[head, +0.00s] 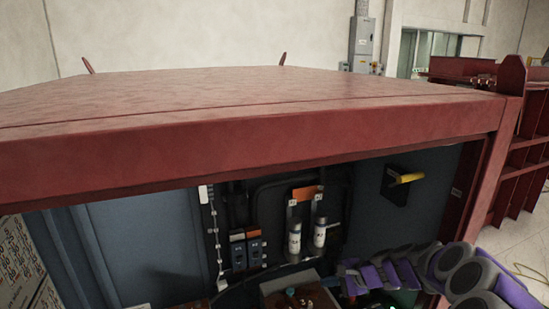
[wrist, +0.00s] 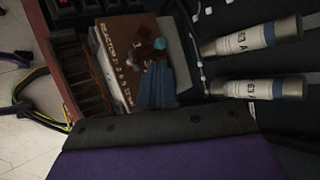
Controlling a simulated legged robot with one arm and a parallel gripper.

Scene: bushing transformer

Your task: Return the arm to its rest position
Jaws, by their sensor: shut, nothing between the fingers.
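My gripper (wrist: 160,125) fills the bottom of the wrist view as a black edge with a purple body behind it. It is shut and holds nothing. In the head view my purple and grey arm reaches in from the lower right, with its gripper end (head: 345,279) inside the open red cabinet (head: 250,140). The gripper is close to a box with a brown lettered top (head: 300,298), to the right of it.
Two white cylinders (head: 295,238) (head: 320,232) marked 63 A are on the cabinet's back wall. A yellow handle (head: 407,179) juts out at the right. The red top beam and right post frame the opening. Free floor (head: 510,240) lies outside to the right.

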